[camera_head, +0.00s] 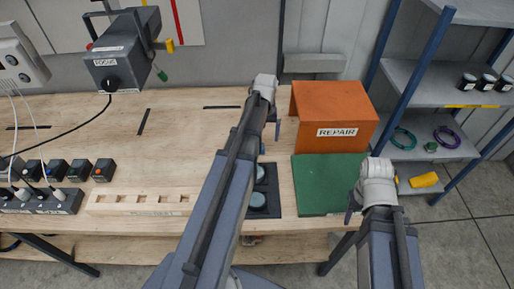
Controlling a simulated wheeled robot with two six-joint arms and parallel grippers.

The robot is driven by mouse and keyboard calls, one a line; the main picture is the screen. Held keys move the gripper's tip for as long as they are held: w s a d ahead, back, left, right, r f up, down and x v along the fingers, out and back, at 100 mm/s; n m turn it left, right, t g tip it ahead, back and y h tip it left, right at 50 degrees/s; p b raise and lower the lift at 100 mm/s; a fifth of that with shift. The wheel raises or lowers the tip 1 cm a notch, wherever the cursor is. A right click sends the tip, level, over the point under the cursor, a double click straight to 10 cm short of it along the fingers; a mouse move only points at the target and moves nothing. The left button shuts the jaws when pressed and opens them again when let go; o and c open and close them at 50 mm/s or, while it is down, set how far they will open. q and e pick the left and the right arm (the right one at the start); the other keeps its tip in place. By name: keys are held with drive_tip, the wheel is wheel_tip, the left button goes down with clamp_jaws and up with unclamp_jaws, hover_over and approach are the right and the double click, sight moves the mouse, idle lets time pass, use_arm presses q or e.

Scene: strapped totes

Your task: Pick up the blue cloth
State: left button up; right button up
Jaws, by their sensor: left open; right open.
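I cannot make out a blue cloth in the head view; part of the bench is hidden behind my arms. My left gripper (273,112) is over the far middle of the bench, left of the orange box, seen mostly from behind. It is open, with nothing visible in it. My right gripper (358,201) is at the right end of the bench, by the right edge of the green mat. It is open, with nothing visible in it.
The orange REPAIR box (348,106) stands behind the green mat (322,183). A dark tray (273,206) holds round pale-blue pieces. A slotted wooden strip (110,201), small dark blocks (80,169) and a power strip (50,203) are left. Blue-posted shelves (420,85) stand right. The bench's left middle is clear.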

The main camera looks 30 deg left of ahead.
use_arm(q)
drive_tip(key=a, duration=0.1)
drive_tip(key=a+n, duration=0.1)
drive_tip(key=a, duration=0.1)
drive_tip(key=shift+w+a+r, duration=0.1)
drive_tip(key=shift+w+a, duration=0.1)
drive_tip(key=shift+a, duration=0.05)
drive_tip(key=shift+f+b, duration=1.35)
drive_tip(key=shift+f, duration=0.1)
drive_tip(key=f+b, duration=0.5)
drive_tip(key=shift+w, duration=0.25)
drive_tip(key=c, duration=1.4)
wheel_tip(320, 180, up, 10)
drive_tip(key=p, duration=1)
